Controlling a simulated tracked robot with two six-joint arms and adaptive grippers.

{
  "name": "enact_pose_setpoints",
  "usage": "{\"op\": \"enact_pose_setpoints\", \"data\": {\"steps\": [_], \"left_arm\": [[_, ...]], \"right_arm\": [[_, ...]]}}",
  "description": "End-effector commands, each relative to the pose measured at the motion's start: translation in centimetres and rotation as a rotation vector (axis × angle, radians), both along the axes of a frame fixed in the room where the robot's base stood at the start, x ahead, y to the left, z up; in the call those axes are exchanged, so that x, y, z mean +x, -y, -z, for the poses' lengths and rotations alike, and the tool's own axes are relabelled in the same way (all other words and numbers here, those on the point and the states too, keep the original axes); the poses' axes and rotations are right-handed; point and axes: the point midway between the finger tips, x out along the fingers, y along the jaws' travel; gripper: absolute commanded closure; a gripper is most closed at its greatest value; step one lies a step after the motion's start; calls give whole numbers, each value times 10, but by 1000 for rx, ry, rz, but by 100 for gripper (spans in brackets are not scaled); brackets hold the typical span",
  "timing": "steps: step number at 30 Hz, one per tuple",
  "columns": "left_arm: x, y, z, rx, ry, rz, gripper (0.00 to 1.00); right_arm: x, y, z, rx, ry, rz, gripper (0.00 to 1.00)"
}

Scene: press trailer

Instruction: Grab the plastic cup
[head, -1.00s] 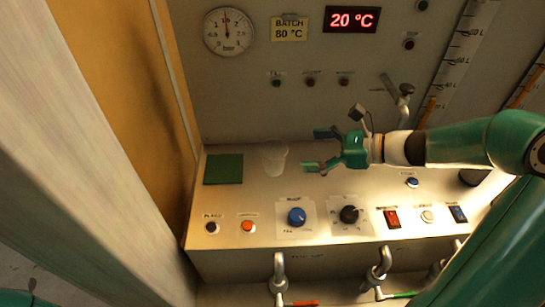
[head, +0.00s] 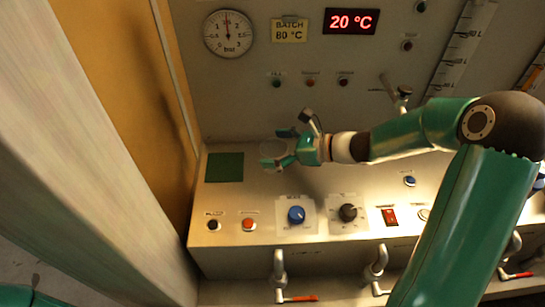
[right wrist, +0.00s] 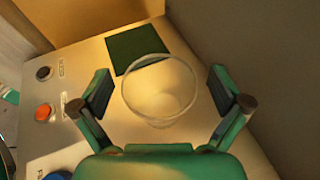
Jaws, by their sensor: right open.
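The clear plastic cup (head: 269,150) stands upright on the panel's sloped top, just right of the dark green square pad (head: 224,167). In the right wrist view the cup (right wrist: 160,98) shows from above, between my two fingers, with a gap on each side. My right gripper (head: 280,148) is open, and its fingers reach to either side of the cup in the head view. It also shows open in the right wrist view (right wrist: 161,90). My left gripper is not in view.
A black button (head: 213,225), an orange button (head: 248,224), a blue knob (head: 296,214), a black knob (head: 347,212) and a red switch (head: 389,216) line the panel's front. Taps with handles sit below. The upright back wall with a gauge (head: 228,33) rises behind the cup.

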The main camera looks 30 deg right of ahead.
Motion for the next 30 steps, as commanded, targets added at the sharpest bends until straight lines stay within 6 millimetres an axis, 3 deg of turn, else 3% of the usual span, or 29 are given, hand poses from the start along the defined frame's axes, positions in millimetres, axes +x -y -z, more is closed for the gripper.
{"op": "enact_pose_setpoints", "data": {"steps": [3,13,23,30], "left_arm": [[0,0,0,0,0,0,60],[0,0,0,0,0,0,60],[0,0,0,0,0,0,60],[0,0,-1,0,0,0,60]], "right_arm": [[0,0,0,0,0,0,2],[0,0,0,1,-1,0,55],[0,0,-2,1,1,0,55],[0,0,-17,-1,4,-1,55]]}}
